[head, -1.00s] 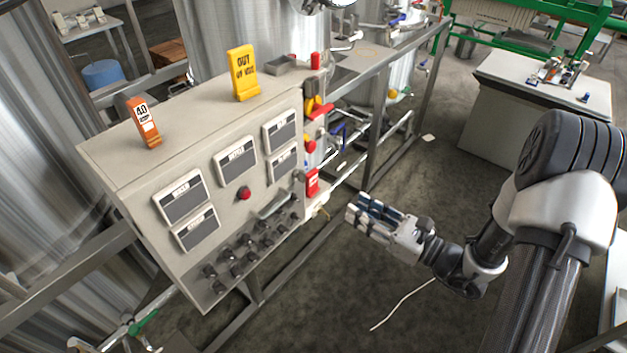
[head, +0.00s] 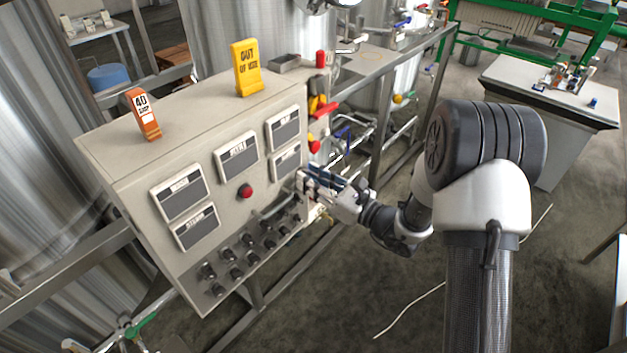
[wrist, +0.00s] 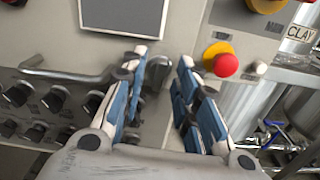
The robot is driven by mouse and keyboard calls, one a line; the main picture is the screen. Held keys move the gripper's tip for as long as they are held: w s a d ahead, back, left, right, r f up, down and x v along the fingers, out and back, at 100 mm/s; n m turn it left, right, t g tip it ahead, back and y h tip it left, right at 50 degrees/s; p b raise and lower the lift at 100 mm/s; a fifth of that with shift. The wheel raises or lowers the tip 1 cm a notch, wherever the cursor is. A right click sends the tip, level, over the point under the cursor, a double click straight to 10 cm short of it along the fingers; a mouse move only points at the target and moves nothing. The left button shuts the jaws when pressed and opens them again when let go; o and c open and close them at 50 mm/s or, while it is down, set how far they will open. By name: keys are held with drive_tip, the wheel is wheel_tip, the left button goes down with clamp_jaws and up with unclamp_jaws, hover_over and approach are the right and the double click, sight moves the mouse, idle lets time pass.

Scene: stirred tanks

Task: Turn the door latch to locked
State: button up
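The door latch (wrist: 157,74) is a small grey metal knob on the beige front of the control cabinet (head: 150,205). In the wrist view it shows between my fingertips, nearer the left finger. I cannot tell which way it is turned. My gripper (wrist: 165,66) is open, with its blue-padded fingers apart on either side of the latch and no clear contact. In the head view my gripper (head: 309,180) is at the right edge of the cabinet front and mostly hides the latch.
A grey bar handle (wrist: 62,76) and rows of black knobs (wrist: 55,98) lie left of the latch. A red button (wrist: 226,65) on a yellow base is close to my right finger. An orange tag (head: 143,115) and a yellow sign (head: 246,68) stand on the cabinet.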

drive_tip(key=shift+c, duration=0.5)
clamp_jaws()
drive_tip(key=shift+n+b, duration=0.45)
drive_tip(key=shift+n, duration=0.05)
drive_tip(key=shift+o, duration=0.5)
unclamp_jaws()
